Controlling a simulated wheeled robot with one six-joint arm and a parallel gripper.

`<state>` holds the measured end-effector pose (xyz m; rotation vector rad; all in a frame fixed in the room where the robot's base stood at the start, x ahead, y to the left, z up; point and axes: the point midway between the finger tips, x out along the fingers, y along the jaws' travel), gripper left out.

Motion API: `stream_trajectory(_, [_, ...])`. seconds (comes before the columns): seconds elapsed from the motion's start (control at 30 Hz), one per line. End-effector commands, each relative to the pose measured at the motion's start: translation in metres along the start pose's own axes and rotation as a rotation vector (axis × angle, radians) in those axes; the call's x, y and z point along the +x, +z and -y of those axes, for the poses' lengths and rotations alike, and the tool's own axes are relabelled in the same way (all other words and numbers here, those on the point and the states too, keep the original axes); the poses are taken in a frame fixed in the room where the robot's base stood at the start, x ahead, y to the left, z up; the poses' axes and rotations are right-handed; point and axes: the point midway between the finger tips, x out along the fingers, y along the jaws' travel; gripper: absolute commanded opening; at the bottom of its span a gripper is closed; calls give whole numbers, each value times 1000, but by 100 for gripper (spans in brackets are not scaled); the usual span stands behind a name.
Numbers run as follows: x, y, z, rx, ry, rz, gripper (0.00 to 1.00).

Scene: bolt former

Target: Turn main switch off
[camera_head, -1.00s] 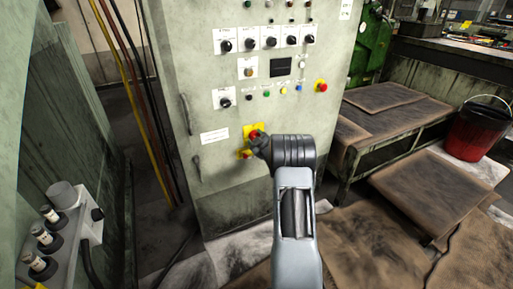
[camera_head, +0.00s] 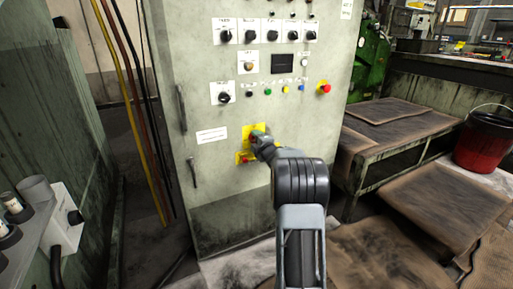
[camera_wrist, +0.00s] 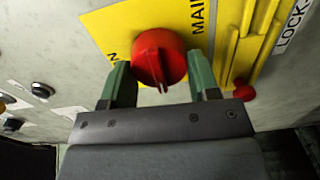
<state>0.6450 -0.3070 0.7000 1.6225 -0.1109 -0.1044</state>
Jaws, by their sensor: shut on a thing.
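The main switch is a red round knob (camera_wrist: 158,57) on a yellow plate (camera_wrist: 110,28) with the partly seen word "MAIN", in the wrist view. In the head view its yellow plate (camera_head: 247,130) is on the lower front of the pale green cabinet, and my gripper largely hides the knob. My gripper (camera_wrist: 160,78) has one green finger on each side of the knob and is shut on it. The pointer ridge of the knob points toward my gripper's palm. In the head view my gripper (camera_head: 261,144) reaches the plate from the lower right.
A smaller yellow plate with a red part (camera_head: 244,158) sits just below the switch. Several black knobs, coloured buttons and a red emergency button (camera_head: 324,88) are higher on the cabinet (camera_head: 225,185). A low bench (camera_head: 400,125) and a red bucket (camera_head: 482,140) stand right.

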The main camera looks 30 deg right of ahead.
Motion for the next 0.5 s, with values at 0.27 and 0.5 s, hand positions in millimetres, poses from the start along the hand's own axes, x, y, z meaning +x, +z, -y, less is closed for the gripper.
stream_trajectory(0.27, [0, -1, 0, -63, 2, -1, 32])
stream_trajectory(0.5, [0, -1, -1, -73, 2, -2, 32])
